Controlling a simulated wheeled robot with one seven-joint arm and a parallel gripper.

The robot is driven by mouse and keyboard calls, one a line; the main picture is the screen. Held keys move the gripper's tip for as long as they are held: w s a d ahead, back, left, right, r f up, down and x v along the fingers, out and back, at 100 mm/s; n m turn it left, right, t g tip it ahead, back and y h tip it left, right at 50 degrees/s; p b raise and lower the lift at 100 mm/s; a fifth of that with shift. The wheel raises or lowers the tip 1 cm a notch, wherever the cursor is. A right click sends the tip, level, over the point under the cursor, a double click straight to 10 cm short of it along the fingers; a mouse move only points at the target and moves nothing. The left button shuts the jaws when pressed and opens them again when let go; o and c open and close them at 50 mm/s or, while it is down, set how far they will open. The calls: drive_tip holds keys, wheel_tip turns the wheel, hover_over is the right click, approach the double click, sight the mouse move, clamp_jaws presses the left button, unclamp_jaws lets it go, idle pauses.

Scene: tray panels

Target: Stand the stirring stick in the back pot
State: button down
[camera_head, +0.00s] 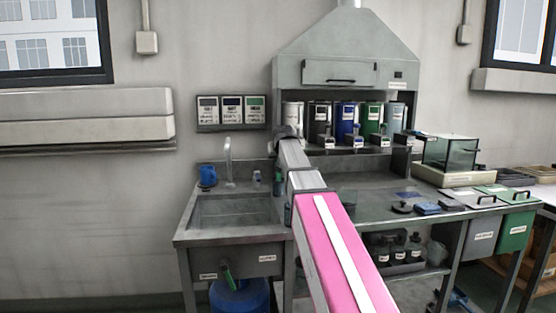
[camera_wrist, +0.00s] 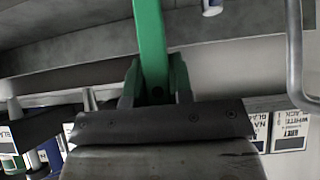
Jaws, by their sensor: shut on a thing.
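A flat green stirring stick (camera_wrist: 150,40) runs up from between my gripper's fingers (camera_wrist: 157,85) in the wrist view. My gripper is shut on it. In the head view my gripper (camera_head: 286,133) is small, beside the leftmost canister at the hood, and my arm hides part of that area. I cannot make out the stick there. Several canisters stand in a row under the hood: a pale one (camera_head: 292,113), a black one (camera_head: 319,115), a blue one (camera_head: 346,115), a green one (camera_head: 371,115) and a grey one. I cannot tell which thing is the back pot.
A sink (camera_head: 235,210) with a tap (camera_head: 228,160) and a blue cup (camera_head: 208,176) is left of my arm. A curved metal bar (camera_wrist: 295,55) is close at right in the wrist view. Small blocks stand before the canisters. A glass case (camera_head: 449,152) is at right.

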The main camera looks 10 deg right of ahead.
drive_tip(key=c, duration=1)
unclamp_jaws()
drive_tip(key=v, duration=1.2)
